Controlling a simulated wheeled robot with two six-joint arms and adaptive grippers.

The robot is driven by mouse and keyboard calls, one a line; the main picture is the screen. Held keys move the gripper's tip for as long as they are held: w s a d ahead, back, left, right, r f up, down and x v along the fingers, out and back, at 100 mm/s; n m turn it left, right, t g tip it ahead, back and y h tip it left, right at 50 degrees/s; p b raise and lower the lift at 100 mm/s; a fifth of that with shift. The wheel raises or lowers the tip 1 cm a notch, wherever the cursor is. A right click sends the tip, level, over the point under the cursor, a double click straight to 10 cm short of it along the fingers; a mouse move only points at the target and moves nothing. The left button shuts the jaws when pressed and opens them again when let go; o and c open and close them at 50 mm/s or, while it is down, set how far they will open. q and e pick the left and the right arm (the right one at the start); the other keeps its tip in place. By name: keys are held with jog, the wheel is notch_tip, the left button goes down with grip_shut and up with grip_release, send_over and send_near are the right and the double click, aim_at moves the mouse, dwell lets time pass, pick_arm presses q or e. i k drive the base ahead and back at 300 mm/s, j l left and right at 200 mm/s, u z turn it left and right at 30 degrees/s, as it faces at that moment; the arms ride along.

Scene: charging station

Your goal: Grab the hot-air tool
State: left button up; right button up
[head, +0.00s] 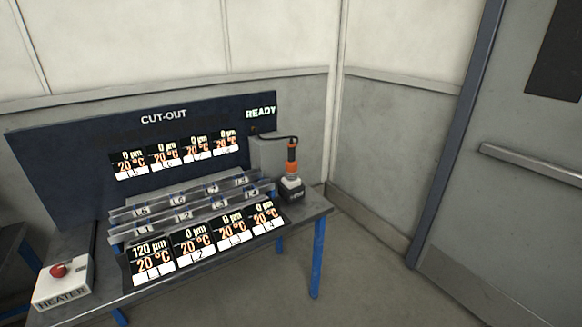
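The hot-air tool (292,160) is orange and black and stands upright at the right end of the table. Its lower end sits in a small white and black holder (292,190). A dark cable runs from its top to a grey box (266,152) just behind it. Neither of my grippers shows in the head view.
Display tiles stand in front, one reading 120 µm. A HEATER box with a red button (59,271) is at the left. A dark CUT-OUT board (70,150) stands behind. Floor at right is clear before a grey door (520,220).

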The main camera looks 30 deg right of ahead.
aim_at(292, 165)
jog(key=i+l+z, duration=0.2)
jog(key=l, duration=0.2)
jog(key=i+l+z, duration=0.15)
jog(key=l, duration=0.25)
jog(key=i+l+z, duration=0.2)
jog(key=l, duration=0.2)
jog(key=i+l+z, duration=0.15)
jog(key=l, duration=0.2)
